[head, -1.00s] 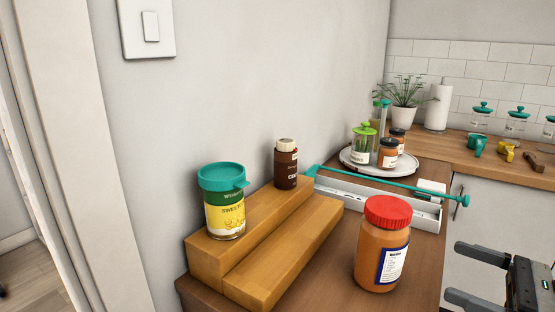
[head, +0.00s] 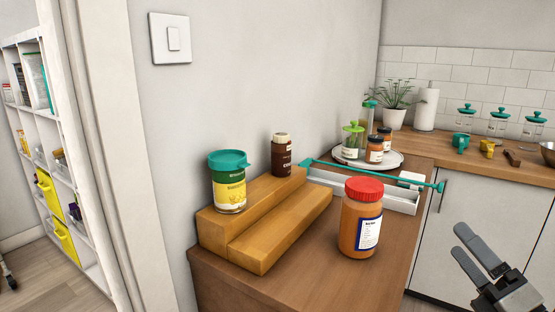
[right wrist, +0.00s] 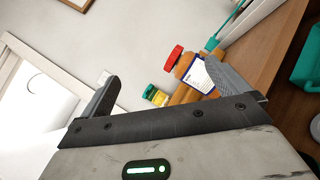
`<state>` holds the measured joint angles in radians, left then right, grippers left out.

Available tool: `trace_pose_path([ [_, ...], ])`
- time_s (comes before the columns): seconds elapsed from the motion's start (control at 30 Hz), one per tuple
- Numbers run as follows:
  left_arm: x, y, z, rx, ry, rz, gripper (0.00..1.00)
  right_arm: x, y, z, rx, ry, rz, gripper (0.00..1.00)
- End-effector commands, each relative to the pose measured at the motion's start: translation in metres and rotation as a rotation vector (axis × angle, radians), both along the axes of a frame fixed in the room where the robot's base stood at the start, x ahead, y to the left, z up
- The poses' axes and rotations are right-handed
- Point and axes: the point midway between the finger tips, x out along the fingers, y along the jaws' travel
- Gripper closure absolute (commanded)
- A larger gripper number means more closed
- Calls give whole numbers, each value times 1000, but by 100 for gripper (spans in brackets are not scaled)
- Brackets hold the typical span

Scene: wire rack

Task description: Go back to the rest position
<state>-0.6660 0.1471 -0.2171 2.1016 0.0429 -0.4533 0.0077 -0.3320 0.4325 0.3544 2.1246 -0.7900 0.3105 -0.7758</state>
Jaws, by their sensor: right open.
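My right gripper (head: 474,257) is open and empty at the lower right of the head view, apart from the wooden counter (head: 385,268) and its items. In the right wrist view its two fingers (right wrist: 165,90) stand wide apart with nothing held between them. My left gripper does not show. An orange-brown jar with a red lid (head: 361,220) stands upright on the counter. A yellow-green can with a teal lid (head: 229,190) and a brown bottle with a cream cap (head: 281,158) stand on a stepped wooden riser (head: 275,235).
A white tray with a teal rod (head: 385,192) lies behind the jar. A round plate (head: 345,160) holds several jars. A back counter (head: 450,153) carries a plant (head: 396,95), a paper roll (head: 426,108) and cups. White shelves (head: 40,140) stand at the far left.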

Motion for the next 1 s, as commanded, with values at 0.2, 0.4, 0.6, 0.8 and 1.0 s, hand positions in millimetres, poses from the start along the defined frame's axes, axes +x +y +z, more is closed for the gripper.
trace_pose_path([
  [0.2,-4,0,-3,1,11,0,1,-7,-17,-68,767,299,-240,0],
  [0.4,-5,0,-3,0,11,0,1,-53,13,-167,1377,665,-517,0],
  [0.6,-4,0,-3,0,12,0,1,-104,56,-218,1667,924,-734,0],
  [0.8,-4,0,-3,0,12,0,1,-148,93,-240,1810,1115,-906,0],
  [1.0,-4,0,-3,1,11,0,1,-189,126,-250,1889,1288,-1066,0],
])
